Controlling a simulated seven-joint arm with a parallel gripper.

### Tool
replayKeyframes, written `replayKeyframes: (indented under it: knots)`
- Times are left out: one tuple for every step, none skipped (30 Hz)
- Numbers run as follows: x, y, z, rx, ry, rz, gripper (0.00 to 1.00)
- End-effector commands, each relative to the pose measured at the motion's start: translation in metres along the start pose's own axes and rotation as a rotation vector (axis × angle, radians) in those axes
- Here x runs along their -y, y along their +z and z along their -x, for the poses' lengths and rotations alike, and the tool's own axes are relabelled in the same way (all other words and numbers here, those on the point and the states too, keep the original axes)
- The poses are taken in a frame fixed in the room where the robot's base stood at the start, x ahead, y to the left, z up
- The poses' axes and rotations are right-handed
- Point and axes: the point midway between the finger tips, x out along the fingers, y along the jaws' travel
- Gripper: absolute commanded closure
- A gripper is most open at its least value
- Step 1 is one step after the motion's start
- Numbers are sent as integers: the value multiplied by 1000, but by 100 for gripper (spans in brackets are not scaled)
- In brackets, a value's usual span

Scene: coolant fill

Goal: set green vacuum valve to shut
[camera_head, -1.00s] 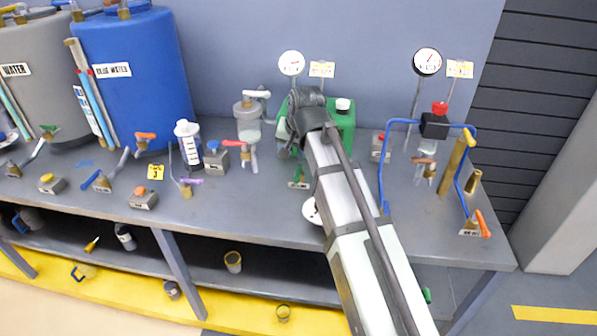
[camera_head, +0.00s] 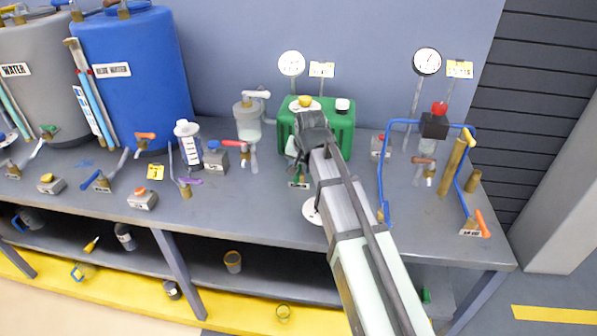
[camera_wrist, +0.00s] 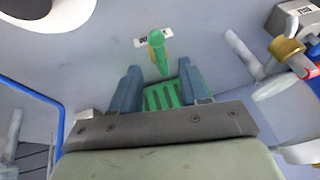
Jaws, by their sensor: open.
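The green vacuum valve (camera_head: 299,179) is a small green lever over a brass body with a white label, on the bench in front of the green canister (camera_head: 341,122). In the wrist view the green lever (camera_wrist: 157,48) shows just beyond the fingertips, partly covering its label. My gripper (camera_wrist: 161,78) is open and empty, its two blue-grey fingers apart, with the lever roughly in line with the gap. The lever appears clear of both fingers. A ribbed green surface shows between the fingers, probably the canister. In the head view my wrist hides part of the canister, and the fingertips are hard to make out.
A red-handled valve (camera_head: 234,143) and a glass-bowled filter (camera_head: 247,120) stand left of the canister. A blue pipe frame (camera_head: 382,170) rises to the right. A white disc (camera_head: 310,211) lies near the bench's front edge, partly behind my arm.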

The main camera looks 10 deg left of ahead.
Motion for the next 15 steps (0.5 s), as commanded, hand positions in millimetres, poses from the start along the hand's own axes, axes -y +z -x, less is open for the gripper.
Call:
replayKeyframes:
  knots:
    - [0, 0, -8, 1, 1, 0, 55]
    - [0, 0, -12, 2, 1, 0, 55]
    - [0, 0, -17, 2, 1, 0, 55]
    - [0, 0, -20, 1, 1, 0, 55]
    - [0, 0, -24, 1, 0, 0, 55]
    - [0, 0, -28, 1, 0, 0, 55]
    - [0, 0, -30, 1, 0, 0, 55]
    - [0, 0, -33, 1, 0, 0, 55]
    - [0, 0, -36, 1, 0, 0, 55]
    - [0, 0, -37, 1, 0, 0, 55]
    - [0, 0, -39, 1, 0, 0, 55]
    - [0, 0, -40, 0, 0, 0, 55]
    - [0, 0, -41, 0, 0, 0, 55]
    - [0, 0, -42, 0, 0, 0, 55]
    - [0, 0, -43, 0, 0, 0, 55]
